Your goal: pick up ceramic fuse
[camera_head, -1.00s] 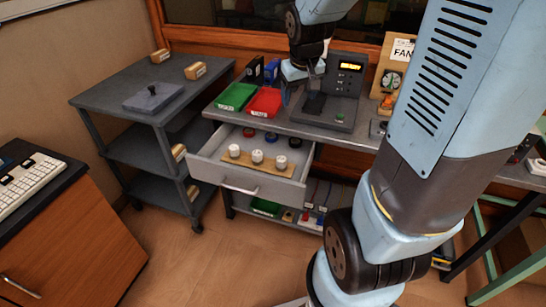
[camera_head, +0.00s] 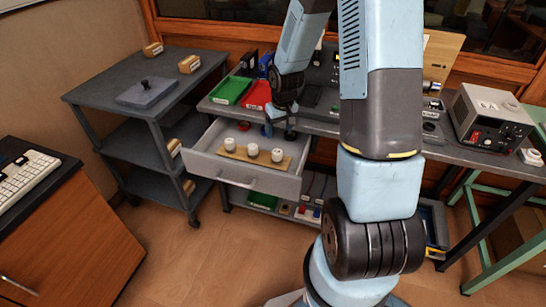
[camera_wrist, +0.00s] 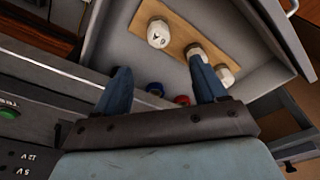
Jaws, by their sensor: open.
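Several white ceramic fuses stand in a row on a wooden strip (camera_head: 250,160) in the open grey drawer. They are the left fuse (camera_head: 230,145), the middle fuse (camera_head: 253,150) and the right fuse (camera_head: 277,155). In the wrist view one white fuse (camera_wrist: 159,34) shows clear of my fingers, and another fuse (camera_wrist: 225,75) shows beyond the tip of the right finger. My gripper (camera_wrist: 165,85) is open, with two blue fingers apart and nothing held. In the head view my gripper (camera_head: 281,128) hangs over the back part of the drawer, behind the fuses.
The drawer (camera_head: 225,172) has raised walls. Red and blue round pieces lie at its back; a red one (camera_wrist: 182,99) shows in the wrist view. Green (camera_head: 231,90) and red (camera_head: 257,95) trays stand on the bench above. A grey shelf cart (camera_head: 120,75) stands left.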

